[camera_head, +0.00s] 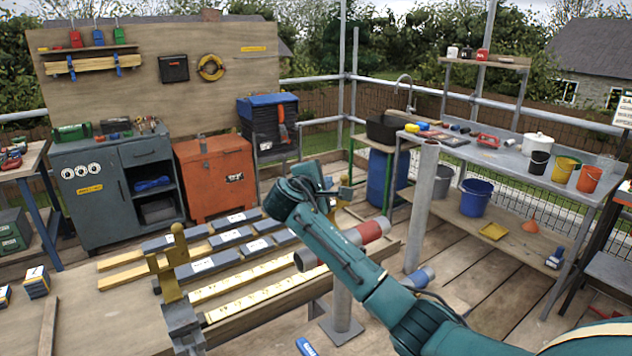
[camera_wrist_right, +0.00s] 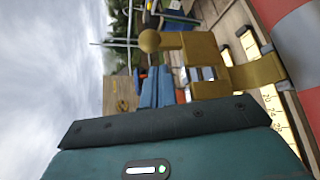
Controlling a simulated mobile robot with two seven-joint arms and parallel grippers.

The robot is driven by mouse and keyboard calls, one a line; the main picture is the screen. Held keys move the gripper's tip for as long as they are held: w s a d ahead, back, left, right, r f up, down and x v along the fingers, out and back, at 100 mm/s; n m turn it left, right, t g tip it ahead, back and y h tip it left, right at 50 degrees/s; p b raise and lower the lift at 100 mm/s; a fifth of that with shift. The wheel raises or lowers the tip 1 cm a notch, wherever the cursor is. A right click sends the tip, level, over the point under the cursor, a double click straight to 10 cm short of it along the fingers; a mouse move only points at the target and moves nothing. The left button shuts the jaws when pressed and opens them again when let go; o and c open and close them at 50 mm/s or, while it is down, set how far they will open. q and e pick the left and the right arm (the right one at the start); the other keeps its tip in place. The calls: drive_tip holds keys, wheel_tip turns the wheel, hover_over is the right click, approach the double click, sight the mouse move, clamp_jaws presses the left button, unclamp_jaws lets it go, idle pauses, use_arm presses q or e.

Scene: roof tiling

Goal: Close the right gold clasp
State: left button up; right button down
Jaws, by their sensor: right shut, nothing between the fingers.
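The right gold clasp (camera_head: 333,211) is partly hidden behind my right arm in the head view. The right wrist view, turned on its side, shows the clasp (camera_wrist_right: 205,65) large, with its round knob (camera_wrist_right: 150,41) at the end of a post and a gold bracket at its base. My right gripper (camera_head: 328,188) is at the clasp, and its fingers (camera_wrist_right: 156,80) show shut and empty close beside the knob. I cannot tell whether they touch. The similar left gold clasp (camera_head: 172,266) stands upright in the head view. My left gripper is out of view.
Yellow marked strips (camera_head: 255,288) run across the bench between the clasps. Grey-blue tiles (camera_head: 232,237) lie behind them. A red-and-grey cylinder (camera_head: 345,244) is beside my right forearm, and a grey post (camera_head: 422,205) stands to the right. The bench front left (camera_head: 95,315) is mostly clear.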

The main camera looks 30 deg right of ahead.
drive_tip(key=shift+s+d+r, duration=0.2)
drive_tip(key=shift+s, duration=0.25)
drive_tip(key=shift+s+d+r, duration=0.15)
drive_tip(key=shift+s+r, duration=0.05)
drive_tip(key=shift+s, duration=0.2)
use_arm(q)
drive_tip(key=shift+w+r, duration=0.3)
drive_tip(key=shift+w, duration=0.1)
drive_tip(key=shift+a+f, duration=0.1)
